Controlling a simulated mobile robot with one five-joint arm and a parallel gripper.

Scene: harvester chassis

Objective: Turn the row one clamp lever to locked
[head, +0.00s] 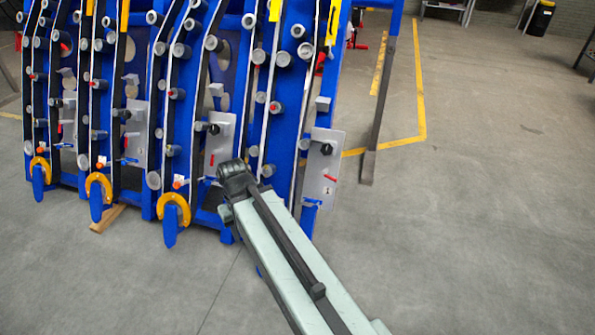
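Grey plates with a black knob and a small red lever stand on the blue row units. The rightmost plate (323,190) has a red lever (330,178) lying nearly level. The plate to its left (222,130) has a red lever (212,160) standing near upright. Further left, another plate (139,153) has a red lever (126,142) near upright. I cannot tell which row is row one, or which lever position is locked. My arm reaches up from the bottom right; its dark end is in front of the units. My gripper's fingers cannot be made out there.
Orange curved parts (173,198) and blue pointed feet stick out low at the front of the units. A wooden block (107,218) lies on the floor. A dark post (379,110) stands right of the chassis. The grey floor (480,210) at right is clear.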

